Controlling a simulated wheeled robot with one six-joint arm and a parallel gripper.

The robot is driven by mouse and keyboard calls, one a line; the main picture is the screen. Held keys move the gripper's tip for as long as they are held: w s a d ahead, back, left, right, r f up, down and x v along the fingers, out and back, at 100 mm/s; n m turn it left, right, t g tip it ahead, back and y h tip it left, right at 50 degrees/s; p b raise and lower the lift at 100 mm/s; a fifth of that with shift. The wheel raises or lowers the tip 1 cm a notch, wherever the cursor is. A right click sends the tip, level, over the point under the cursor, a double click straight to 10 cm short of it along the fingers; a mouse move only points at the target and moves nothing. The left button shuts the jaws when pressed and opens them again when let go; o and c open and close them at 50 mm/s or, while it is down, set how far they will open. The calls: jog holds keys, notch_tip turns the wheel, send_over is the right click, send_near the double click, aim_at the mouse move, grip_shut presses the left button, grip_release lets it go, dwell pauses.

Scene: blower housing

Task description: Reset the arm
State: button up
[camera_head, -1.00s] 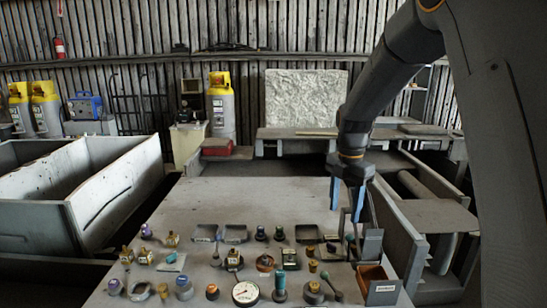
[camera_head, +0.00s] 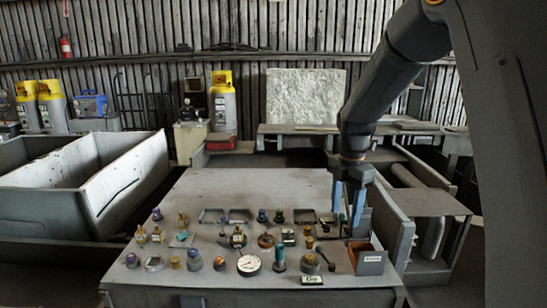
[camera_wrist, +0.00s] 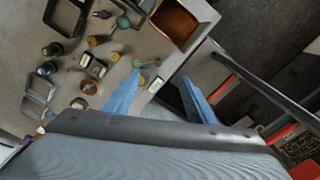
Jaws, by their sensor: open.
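My gripper (camera_head: 346,222) hangs from the arm at the right of the table in the head view, with its two blue fingers pointing down. The fingers are apart and nothing shows between them. It is just behind and left of the brown-lined bin (camera_head: 368,260), over the table's right side. The wrist view also shows the open blue fingers (camera_wrist: 160,84), spread over the table's edge, with the bin (camera_wrist: 176,20) beyond them. I cannot tell how high the fingertips are above the table.
The table (camera_head: 270,190) holds a pressure gauge (camera_head: 249,264) and several small fittings along its front half; its back half is clear. A grey rack (camera_head: 395,225) stands right of the table. Large grey bins (camera_head: 120,190) stand at the left.

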jog(key=s+f+m+b, duration=0.4)
jog(key=s+f+m, duration=0.3)
jog(key=s+m, duration=0.4)
jog(key=s+f+m+t+b, duration=0.1)
jog(key=s+f+m+b, duration=0.4)
jog(key=s+f+m, duration=0.3)
jog(key=s+m, duration=0.3)
jog(key=m, duration=0.1)
jog(key=shift+a+m, duration=0.3)
jog(key=shift+m, duration=0.1)
dwell(0.5)
